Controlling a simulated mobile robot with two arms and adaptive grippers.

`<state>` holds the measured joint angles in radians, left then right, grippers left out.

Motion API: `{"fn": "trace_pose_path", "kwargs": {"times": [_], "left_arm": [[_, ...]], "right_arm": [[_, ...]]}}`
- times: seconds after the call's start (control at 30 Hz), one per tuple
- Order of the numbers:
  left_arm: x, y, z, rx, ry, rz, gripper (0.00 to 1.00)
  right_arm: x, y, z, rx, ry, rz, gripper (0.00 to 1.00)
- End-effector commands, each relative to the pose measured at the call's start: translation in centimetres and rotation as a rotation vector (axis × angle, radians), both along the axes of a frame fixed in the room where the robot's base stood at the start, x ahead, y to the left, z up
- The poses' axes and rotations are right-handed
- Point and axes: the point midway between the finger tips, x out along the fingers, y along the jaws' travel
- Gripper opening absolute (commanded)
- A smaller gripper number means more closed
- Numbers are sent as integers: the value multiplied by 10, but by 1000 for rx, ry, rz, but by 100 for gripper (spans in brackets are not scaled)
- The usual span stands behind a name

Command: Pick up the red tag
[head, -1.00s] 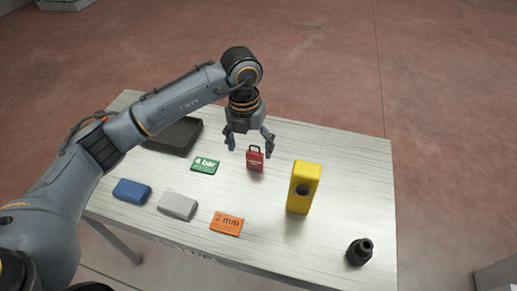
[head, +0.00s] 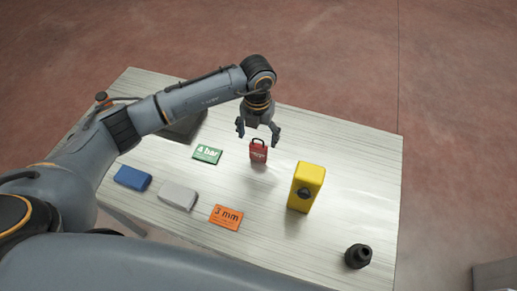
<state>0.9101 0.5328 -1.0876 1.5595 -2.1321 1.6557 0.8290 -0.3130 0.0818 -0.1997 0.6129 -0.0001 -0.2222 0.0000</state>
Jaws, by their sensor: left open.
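The red tag (head: 258,154) is a small red block with a black loop at its top and pale print on its face. It stands upright on the light table (head: 335,150). My left gripper (head: 259,137) points down from above, just behind and over the tag, with its fingers spread and nothing between them that I can see held. The black loop shows between and slightly below the fingertips. I cannot tell whether a finger touches it. My right gripper is not in view.
A green "4 bar" card (head: 207,154) lies left of the tag, and a yellow block (head: 306,187) stands to its right. An orange "3 mm" card (head: 226,217), grey block (head: 178,196), blue block (head: 133,178) and black fitting (head: 358,256) lie nearer the front. A dark case (head: 187,128) is partly hidden behind my arm.

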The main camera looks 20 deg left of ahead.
Motion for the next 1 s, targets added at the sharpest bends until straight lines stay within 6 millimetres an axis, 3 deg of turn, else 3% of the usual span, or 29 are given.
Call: {"fn": "trace_pose_path", "kwargs": {"times": [0.27, 0.43, 0.67, 0.97, 1.0], "left_arm": [[-5, -4, -29, 1, 6, 1, 79], [-3, -3, -50, 0, 2, 0, 79], [-3, -3, -54, 0, 0, -1, 79], [-3, -3, -53, 0, 1, -1, 22], [-3, -3, -53, 0, 1, -1, 21]], "right_arm": [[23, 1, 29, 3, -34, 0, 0], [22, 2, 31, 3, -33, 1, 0], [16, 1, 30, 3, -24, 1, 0], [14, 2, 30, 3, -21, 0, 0], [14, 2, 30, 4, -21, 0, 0]]}}
